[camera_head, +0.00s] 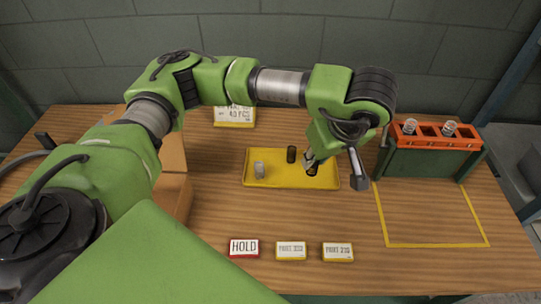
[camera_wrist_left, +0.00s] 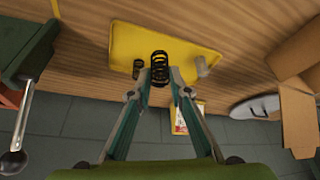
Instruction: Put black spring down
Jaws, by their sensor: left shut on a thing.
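My left gripper (camera_head: 309,160) is shut on a black spring (camera_head: 313,171), over the right part of the yellow tray (camera_head: 275,182). In the left wrist view the held black spring (camera_wrist_left: 160,66) stands between the fingertips (camera_wrist_left: 160,80), over the tray (camera_wrist_left: 125,38). I cannot tell whether it touches the tray. A second dark spring (camera_head: 291,154) stands on the tray, left of the held one; it also shows in the wrist view (camera_wrist_left: 138,67). A silver spring (camera_head: 259,170) sits at the tray's left end. My right gripper is not in view.
An orange rack (camera_head: 428,142) with silver springs stands on a green stand at right. A yellow taped outline (camera_head: 440,244) marks bare table. HOLD (camera_head: 244,248) and two other cards (camera_head: 291,251) (camera_head: 338,252) lie in front. Cardboard boxes (camera_head: 172,190) stand at left.

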